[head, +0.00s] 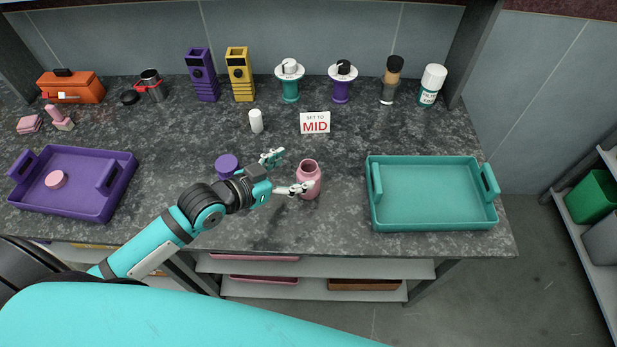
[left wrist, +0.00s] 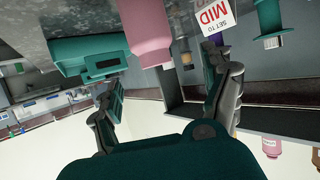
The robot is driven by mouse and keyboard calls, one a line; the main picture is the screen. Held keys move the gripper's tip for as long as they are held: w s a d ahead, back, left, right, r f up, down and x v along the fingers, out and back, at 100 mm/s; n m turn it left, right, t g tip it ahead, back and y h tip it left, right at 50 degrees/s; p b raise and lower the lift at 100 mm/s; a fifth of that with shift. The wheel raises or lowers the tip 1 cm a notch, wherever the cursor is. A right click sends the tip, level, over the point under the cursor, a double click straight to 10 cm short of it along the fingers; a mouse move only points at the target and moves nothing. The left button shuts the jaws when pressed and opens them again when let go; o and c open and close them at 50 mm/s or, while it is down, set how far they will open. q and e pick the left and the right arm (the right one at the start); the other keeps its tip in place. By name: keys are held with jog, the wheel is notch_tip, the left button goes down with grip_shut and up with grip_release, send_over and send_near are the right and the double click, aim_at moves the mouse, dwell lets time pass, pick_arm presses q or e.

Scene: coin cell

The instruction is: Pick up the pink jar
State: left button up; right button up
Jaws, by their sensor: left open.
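The pink jar (head: 308,182) stands upright and without a lid on the dark counter, near the middle front. My left gripper (head: 284,173) is open and empty just left of the jar, with its fingers spread. The nearer fingertip overlaps the jar's left edge in the head view; I cannot tell whether it touches. In the left wrist view the jar (left wrist: 147,35) shows beyond the palm, in the gap between the two spread fingers. My right gripper is not in view.
A teal tray (head: 434,220) lies right of the jar, and a purple tray (head: 85,208) with a pink lid lies far left. A purple disc (head: 227,165) lies behind my left wrist. A "SET TO MID" sign (head: 315,122) and a white cylinder (head: 256,121) stand behind.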

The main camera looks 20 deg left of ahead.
aim_at(303, 170)
pick_arm(q)
jog(key=x, duration=0.3)
jog(key=p+x, duration=0.1)
jog(key=x, duration=0.1)
jog(key=shift+w+d+f, duration=0.15)
jog(key=shift+d+f, duration=0.25)
grip_shut()
